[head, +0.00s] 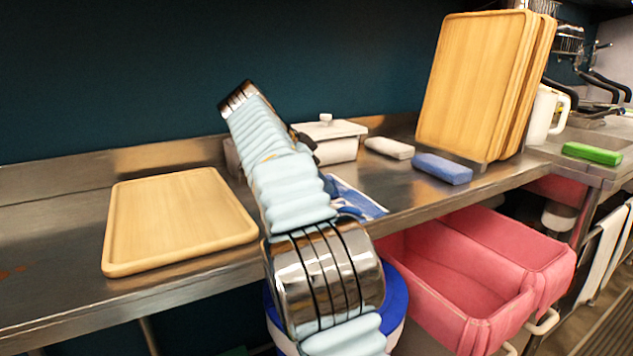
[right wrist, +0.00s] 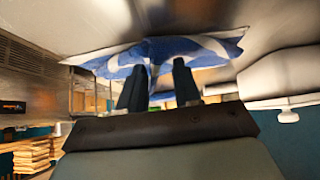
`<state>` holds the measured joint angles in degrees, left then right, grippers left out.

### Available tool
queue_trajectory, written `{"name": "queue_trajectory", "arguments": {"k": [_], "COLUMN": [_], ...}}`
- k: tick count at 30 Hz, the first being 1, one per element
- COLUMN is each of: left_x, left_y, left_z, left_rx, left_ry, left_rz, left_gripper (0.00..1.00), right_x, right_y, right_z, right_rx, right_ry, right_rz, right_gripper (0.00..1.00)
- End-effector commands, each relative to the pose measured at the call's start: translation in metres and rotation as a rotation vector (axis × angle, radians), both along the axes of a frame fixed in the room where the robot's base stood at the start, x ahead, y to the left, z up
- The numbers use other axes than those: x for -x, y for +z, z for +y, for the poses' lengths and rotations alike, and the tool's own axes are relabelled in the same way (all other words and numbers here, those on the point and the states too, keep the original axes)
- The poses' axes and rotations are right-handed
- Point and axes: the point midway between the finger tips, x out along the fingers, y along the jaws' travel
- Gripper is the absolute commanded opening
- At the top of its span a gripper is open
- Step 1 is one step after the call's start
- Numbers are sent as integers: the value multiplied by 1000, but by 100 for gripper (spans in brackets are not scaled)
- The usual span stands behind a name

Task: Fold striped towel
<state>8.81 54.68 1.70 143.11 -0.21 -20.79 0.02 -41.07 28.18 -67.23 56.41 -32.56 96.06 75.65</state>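The striped towel (head: 352,198), blue and white, lies on the steel counter in the head view, partly hidden behind my right arm. In the right wrist view the towel (right wrist: 200,50) spreads across the top, rumpled, just beyond my right gripper (right wrist: 159,66). That gripper is open, with a gap between its two dark fingers and the towel past their tips. I cannot tell whether the fingers touch it. In the head view my right arm hides most of this gripper. My left gripper is in neither view.
A wooden tray (head: 178,222) lies left on the counter. A lidded white container (head: 336,146) stands behind the towel. A white block (head: 389,148) and a blue sponge (head: 442,169) lie to the right, near upright wooden boards (head: 470,85). Pink bins (head: 455,275) sit below the counter.

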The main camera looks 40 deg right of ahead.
Motion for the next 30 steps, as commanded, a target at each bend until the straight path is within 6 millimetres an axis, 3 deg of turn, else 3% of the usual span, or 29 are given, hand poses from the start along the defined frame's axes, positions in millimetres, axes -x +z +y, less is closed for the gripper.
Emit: {"name": "queue_trajectory", "arguments": {"k": [2,15,22,30], "left_x": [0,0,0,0], "left_y": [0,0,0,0], "left_z": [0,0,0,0], "left_rx": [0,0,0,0], "left_ry": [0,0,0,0], "left_rz": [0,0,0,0], "left_gripper": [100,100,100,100], "right_x": [0,0,0,-4], "right_y": [0,0,0,2], "right_z": [0,0,1,19], "right_rx": [0,0,0,0], "right_ry": [0,0,0,0], "right_rz": [0,0,0,0], "right_gripper": [42,85,85,85]}}
